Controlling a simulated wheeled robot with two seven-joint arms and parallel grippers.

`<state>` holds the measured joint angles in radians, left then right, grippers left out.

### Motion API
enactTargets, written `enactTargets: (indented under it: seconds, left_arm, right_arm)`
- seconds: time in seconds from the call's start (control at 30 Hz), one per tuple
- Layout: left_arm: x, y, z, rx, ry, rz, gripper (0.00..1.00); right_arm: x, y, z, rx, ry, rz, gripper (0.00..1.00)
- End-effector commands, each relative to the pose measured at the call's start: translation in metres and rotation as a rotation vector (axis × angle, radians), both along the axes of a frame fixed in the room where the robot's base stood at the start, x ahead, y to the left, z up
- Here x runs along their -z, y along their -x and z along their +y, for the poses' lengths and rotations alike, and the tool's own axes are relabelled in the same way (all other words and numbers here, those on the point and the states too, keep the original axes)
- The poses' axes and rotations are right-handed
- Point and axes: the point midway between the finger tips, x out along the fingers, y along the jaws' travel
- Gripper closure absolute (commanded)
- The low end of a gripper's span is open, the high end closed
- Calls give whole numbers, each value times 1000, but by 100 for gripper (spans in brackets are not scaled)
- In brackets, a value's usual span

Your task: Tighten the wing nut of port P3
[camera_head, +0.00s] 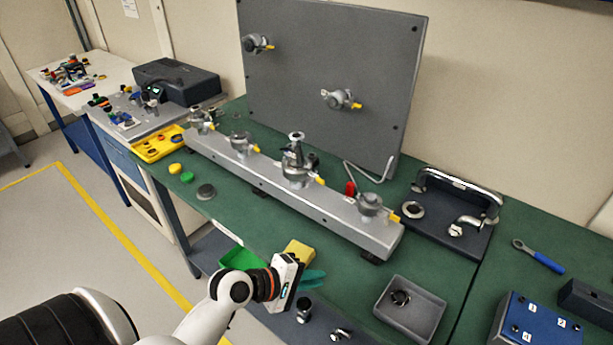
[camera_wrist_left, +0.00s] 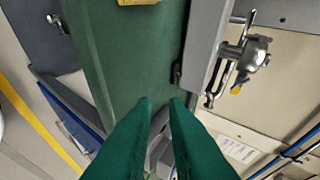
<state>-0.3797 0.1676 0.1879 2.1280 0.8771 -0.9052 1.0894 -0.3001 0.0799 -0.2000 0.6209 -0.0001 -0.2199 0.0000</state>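A long metal manifold (camera_head: 270,184) on the green bench carries several clamped ports with yellow-tipped wing nuts. One port (camera_head: 297,170) in the row has a taller fitting on top. The port labels are too small to read, so I cannot tell which is P3. In the left wrist view a clamped port (camera_wrist_left: 250,55) with a yellow-tipped wing nut (camera_wrist_left: 237,89) stands at the right. My left gripper (camera_head: 315,279) is over the bench's front edge, apart from the manifold. Its green fingers (camera_wrist_left: 161,102) are slightly apart, with nothing seen held. My right gripper is out of view.
A grey upright panel (camera_head: 330,70) stands behind the manifold. A yellow block (camera_head: 299,251) lies beside my left gripper. A grey tray (camera_head: 410,312) sits to the right, a dark stand with a handle (camera_head: 455,215) behind it. Bench in front of the manifold is mostly clear.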

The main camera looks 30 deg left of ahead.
Motion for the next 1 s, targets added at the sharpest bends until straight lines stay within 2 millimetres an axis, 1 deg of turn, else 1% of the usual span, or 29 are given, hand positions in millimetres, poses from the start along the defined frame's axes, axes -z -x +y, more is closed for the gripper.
enactTargets:
  seconds: [0.03, 0.17, 0.27, 0.3, 0.37, 0.4, 0.5, 0.53, 0.63, 0.77, 1.0]
  left_arm:
    - [-6, -10, 9, -63, 90, -5, 87]
    - [-23, -33, 38, -242, 372, -18, 87]
    - [-38, -50, 67, -379, 614, -32, 87]
    - [-43, -55, 79, -433, 716, -40, 87]
    - [-52, -63, 100, -508, 868, -51, 87]
    - [-57, -67, 114, -555, 972, -61, 87]
    - [-66, -73, 142, -641, 1177, -80, 87]
    - [-68, -74, 148, -657, 1219, -84, 87]
    - [-71, -79, 157, -681, 1289, -90, 87]
    - [-73, -94, 156, -682, 1296, -90, 87]
    - [-74, -142, 152, -680, 1293, -90, 87]
  right_arm:
    - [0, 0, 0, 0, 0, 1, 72]
    - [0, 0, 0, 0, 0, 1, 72]
    - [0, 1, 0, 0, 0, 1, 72]
    - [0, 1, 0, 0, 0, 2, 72]
    - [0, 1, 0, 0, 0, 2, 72]
    - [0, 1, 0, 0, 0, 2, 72]
    - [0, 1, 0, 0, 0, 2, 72]
    - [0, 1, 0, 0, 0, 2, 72]
    - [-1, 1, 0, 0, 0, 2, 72]
    - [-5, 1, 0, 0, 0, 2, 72]
    - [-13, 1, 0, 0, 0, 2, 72]
